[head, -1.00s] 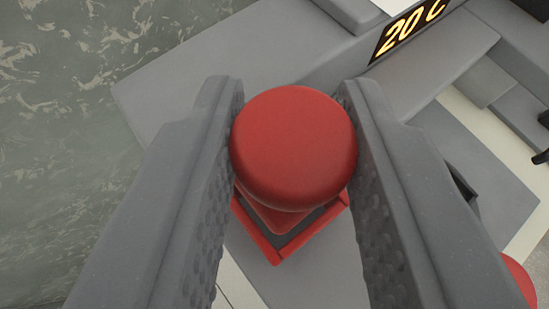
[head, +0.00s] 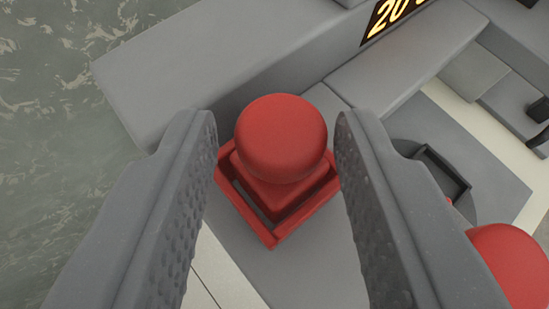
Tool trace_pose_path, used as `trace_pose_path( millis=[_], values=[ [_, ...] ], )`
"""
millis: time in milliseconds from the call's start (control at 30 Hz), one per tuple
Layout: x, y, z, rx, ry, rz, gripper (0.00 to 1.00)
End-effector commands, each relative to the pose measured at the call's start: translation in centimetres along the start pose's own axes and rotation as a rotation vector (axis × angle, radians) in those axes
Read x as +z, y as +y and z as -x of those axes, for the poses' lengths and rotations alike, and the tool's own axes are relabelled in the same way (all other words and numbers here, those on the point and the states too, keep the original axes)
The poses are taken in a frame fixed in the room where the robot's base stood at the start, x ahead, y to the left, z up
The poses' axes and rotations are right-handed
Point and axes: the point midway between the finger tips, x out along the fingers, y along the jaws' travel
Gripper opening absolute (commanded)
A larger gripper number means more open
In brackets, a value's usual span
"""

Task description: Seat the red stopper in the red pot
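The red stopper (head: 281,138) has a round knob on a squarish red base and stands in the middle of the head view. Its base sits inside the square red rim of the red pot (head: 272,238), with a dark gap showing along the near side. I cannot tell how deep the base sits. My gripper (head: 275,135) is open, with one grey textured finger on each side of the knob and a clear gap at both. The pot's far side is hidden behind the stopper.
A second red round thing (head: 508,262) is cut off at the lower right. A small dark square holder (head: 441,172) stands right of my gripper. Grey blocks and a lit "20" display (head: 392,18) lie behind. Green marbled ground (head: 50,120) is at left.

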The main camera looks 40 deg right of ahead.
Motion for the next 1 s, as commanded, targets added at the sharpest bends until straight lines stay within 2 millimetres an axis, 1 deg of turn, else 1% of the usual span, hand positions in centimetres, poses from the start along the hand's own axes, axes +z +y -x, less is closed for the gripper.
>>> trace_pose_path(
  millis=[33, 200, 400, 500, 633, 867, 933, 1000],
  values=[
    [-0.1, 0.0, 1.1, -0.001, 0.002, 0.000, 0.35],
    [-0.2, 0.0, 4.6, 0.000, 0.004, 0.000, 0.35],
    [-0.2, -0.1, 7.9, -0.003, 0.004, 0.000, 0.35],
    [-0.2, 0.0, 9.0, -0.002, 0.005, 0.000, 0.35],
    [-0.1, 0.0, 9.7, 0.000, 0.002, -0.001, 0.35],
    [-0.1, 0.0, 9.8, 0.000, 0.001, 0.000, 0.35],
    [-0.3, 0.1, 9.9, -0.003, 0.001, 0.000, 0.35],
    [-1.2, 0.4, 10.4, -0.017, -0.003, 0.002, 0.35]
  ],
)
